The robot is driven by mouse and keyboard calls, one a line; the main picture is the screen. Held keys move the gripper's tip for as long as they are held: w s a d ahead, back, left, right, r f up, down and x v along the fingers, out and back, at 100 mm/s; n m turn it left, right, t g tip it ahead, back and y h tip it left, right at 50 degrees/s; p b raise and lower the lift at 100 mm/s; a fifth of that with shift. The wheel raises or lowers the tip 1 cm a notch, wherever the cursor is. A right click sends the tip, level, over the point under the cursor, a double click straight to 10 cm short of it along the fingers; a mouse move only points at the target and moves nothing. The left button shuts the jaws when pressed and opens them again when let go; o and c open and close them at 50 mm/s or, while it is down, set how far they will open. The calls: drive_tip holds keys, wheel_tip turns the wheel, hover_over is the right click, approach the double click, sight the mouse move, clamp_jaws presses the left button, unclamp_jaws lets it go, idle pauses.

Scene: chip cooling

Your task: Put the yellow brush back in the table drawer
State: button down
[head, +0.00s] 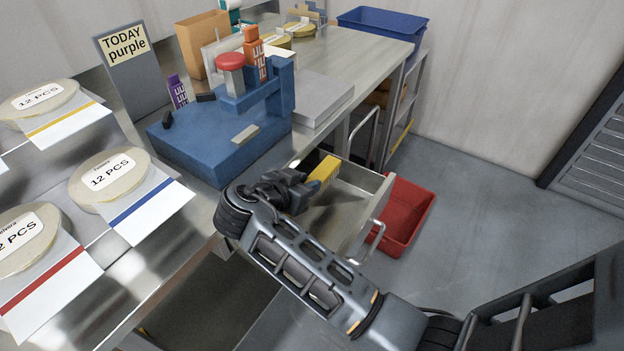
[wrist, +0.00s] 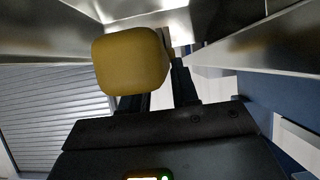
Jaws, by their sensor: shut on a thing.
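The yellow brush (head: 325,168) shows as a yellow block at the end of my gripper (head: 311,185) in the head view. In the wrist view, the brush (wrist: 130,60) is a rounded yellow block at the fingers of my gripper (wrist: 160,88), which is shut on it. The metal table drawer (head: 352,197) is pulled open below the table edge. The brush and gripper appear over the drawer's opening in the head view; their height above its floor is hard to tell. My wrist hides part of the drawer.
A blue press (head: 215,140) with a red knob stands on the metal table (head: 185,240) close to my gripper. A red bin (head: 405,215) is on the floor beyond the drawer. A blue tray (head: 383,22) is at the back. The floor at right is clear.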

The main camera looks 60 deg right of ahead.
drive_tip(key=shift+f+b, duration=1.75)
drive_tip(key=shift+f, duration=1.2)
drive_tip(key=shift+f+b, duration=0.6)
drive_tip(key=shift+f, duration=0.05)
drive_tip(key=c, duration=0.8)
unclamp_jaws()
drive_tip(key=shift+r, duration=0.15)
